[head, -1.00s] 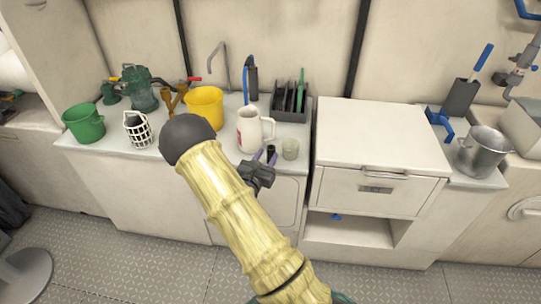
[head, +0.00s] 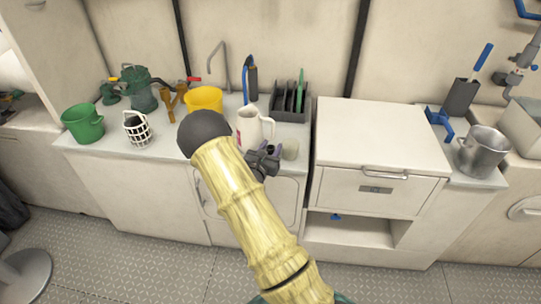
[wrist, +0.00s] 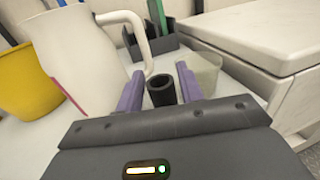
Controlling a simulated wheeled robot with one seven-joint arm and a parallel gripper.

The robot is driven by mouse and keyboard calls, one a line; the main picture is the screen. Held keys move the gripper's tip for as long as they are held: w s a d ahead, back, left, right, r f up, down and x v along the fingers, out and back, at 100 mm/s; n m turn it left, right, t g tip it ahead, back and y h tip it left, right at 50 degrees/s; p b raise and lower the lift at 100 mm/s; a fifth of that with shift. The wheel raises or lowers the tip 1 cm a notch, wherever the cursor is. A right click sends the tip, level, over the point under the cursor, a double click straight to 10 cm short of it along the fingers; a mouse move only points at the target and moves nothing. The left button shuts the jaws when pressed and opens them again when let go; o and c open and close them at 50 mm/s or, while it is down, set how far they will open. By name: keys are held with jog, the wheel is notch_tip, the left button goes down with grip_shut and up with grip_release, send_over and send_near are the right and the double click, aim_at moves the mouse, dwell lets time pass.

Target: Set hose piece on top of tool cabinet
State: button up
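The hose piece (wrist: 162,91) is a short black tube with an open top. In the wrist view it stands between the two purple fingers of my gripper (wrist: 160,85), with what looks like a narrow gap on each side. My gripper (head: 266,152) is open and low over the counter's front part, beside the white jug. In the head view the hose piece is mostly hidden by the gripper. The tool cabinet (head: 378,133) is a white box with a flat, bare top and a front drawer, right of my gripper. Part of its top (wrist: 270,32) shows in the wrist view.
A white jug (head: 250,126) stands close left of my gripper, and a translucent cup (head: 290,149) close right. A dark rack (head: 291,104) is behind. A yellow bucket (head: 205,99), white basket (head: 137,129) and green bucket (head: 83,123) are left. A metal pot (head: 483,150) stands right of the cabinet.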

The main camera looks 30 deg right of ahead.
aim_at(271, 147)
grip_shut()
notch_tip(271, 147, up, 10)
jog(key=shift+r+p, duration=0.1)
jog(key=shift+p, duration=0.7)
